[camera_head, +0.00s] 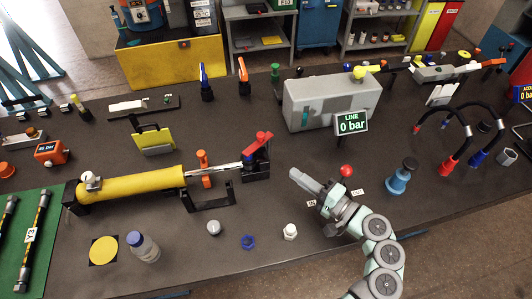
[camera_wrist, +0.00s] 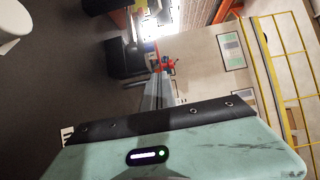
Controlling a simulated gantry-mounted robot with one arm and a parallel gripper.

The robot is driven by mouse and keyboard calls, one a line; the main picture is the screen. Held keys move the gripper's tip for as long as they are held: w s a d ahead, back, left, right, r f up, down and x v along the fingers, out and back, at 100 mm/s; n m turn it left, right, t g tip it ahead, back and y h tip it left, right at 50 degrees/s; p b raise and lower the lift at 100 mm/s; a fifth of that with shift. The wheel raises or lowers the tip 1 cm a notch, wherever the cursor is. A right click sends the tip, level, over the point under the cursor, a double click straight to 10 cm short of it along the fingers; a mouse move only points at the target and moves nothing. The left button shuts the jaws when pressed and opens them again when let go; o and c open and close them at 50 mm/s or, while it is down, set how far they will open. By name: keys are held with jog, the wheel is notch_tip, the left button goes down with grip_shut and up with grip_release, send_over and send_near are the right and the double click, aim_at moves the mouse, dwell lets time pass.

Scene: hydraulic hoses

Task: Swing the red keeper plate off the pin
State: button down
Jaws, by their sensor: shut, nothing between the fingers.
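The red keeper plate (camera_head: 257,141) sits on top of a black bracket (camera_head: 256,166) at the rod end of the yellow cylinder (camera_head: 135,184). It lies tilted across the bracket top. The pin cannot be made out beneath it. My gripper (camera_head: 292,174) is shut and empty, to the right of the bracket and a little nearer the camera, apart from it. In the wrist view my closed fingers (camera_wrist: 158,82) point toward a small red part (camera_wrist: 168,65), seemingly the keeper plate, beside a dark block (camera_wrist: 125,58).
A grey box (camera_head: 330,103) and a "LINE 0 bar" display (camera_head: 351,123) stand behind my gripper. A red ball knob (camera_head: 346,171) is close to my wrist. A blue ring (camera_head: 248,242) and a white fitting (camera_head: 290,231) lie in front. The bench between gripper and bracket looks clear.

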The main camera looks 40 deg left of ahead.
aim_at(266, 160)
jog(key=a+b, duration=0.1)
jog(key=a, duration=1.1)
jog(key=shift+s+a, duration=0.1)
jog(key=shift+a, duration=0.05)
jog(key=shift+r+t+p, duration=0.1)
jog(key=shift+t+p, duration=0.3)
jog(key=shift+p, duration=0.05)
